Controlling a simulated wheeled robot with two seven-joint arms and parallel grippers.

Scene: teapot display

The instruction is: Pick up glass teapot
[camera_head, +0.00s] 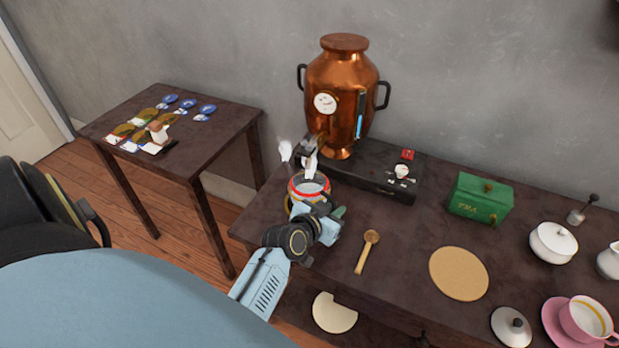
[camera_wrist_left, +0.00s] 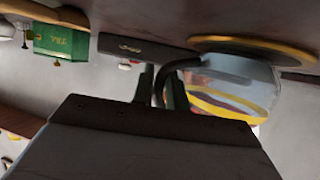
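The glass teapot (camera_head: 308,188) has a red and yellow band and stands upright in front of the copper samovar, near the left end of the table. My left gripper (camera_head: 326,211) is low beside it, on its near right side. In the left wrist view, which is upside down, the teapot (camera_wrist_left: 232,88) stands on a round mat with a yellowish edge (camera_wrist_left: 250,42). Its dark curved handle (camera_wrist_left: 164,78) runs between my two green fingers, with little gap; whether they press on it I cannot tell. My right gripper is not in view.
The copper samovar (camera_head: 342,85) stands behind on a black base (camera_head: 375,180). A wooden spoon (camera_head: 367,250), a tan round mat (camera_head: 458,274) and a green tea box (camera_head: 480,200) lie to the right. A side table (camera_head: 215,135) is at the left. Table around the spoon is bare.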

